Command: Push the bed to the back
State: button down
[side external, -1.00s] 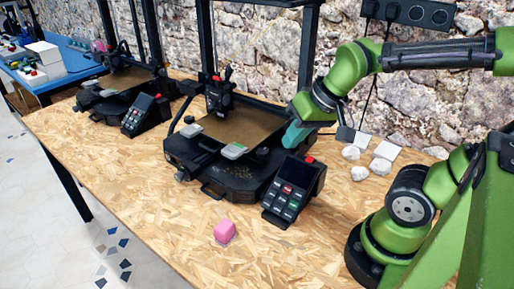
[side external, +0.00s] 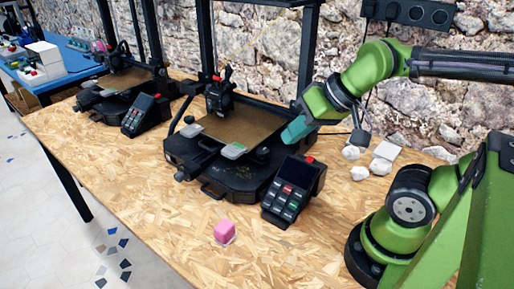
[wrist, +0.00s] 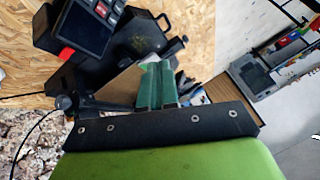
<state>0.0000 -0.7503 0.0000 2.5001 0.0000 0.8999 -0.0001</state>
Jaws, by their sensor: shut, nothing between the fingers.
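The bed (side external: 246,122) is a flat brown plate in the black printer in the middle of the table. Grey clips sit at its front edge. My gripper (side external: 288,137), with teal fingers, is shut and empty at the right side of the bed, near its edge. I cannot tell whether it touches the bed. In the wrist view the shut green fingers (wrist: 157,82) hide part of the bed (wrist: 122,84).
The printer's control panel (side external: 292,190) stands at its front right. White lumps (side external: 359,173) lie to the right. A second printer (side external: 125,90) stands left. The printer's uprights flank the bed.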

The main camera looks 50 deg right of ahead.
jog(key=c, duration=1.7)
grip_release()
jog(key=shift+o, duration=1.3)
jog(key=shift+a+f+g, duration=0.1)
jog(key=shift+f+g, duration=0.2)
jog(key=shift+f, duration=0.1)
jog(key=shift+o, duration=1.4)
jog(key=w+r+n+g, duration=0.1)
jog(key=w+g, duration=0.2)
jog(key=w, duration=0.9)
jog(key=shift+w+a+n+h, duration=0.3)
jog(key=shift+a+n+h, duration=0.05)
jog(key=shift+n+h, duration=0.05)
jog(key=n+g+h, duration=0.2)
jog(key=g+h, duration=0.1)
send_over(207, 149)
jog(key=s+a, duration=0.1)
jog(key=a, duration=0.2)
jog(key=f, duration=0.2)
jog(key=shift+r, duration=1.55)
jog(key=shift+g, duration=0.3)
jog(key=d+f, duration=0.1)
jog(key=f, duration=0.4)
jog(key=d+f, duration=0.1)
jog(key=f, duration=0.4)
jog(key=w+d+f, duration=0.1)
jog(key=f, duration=0.5)
grip_shut()
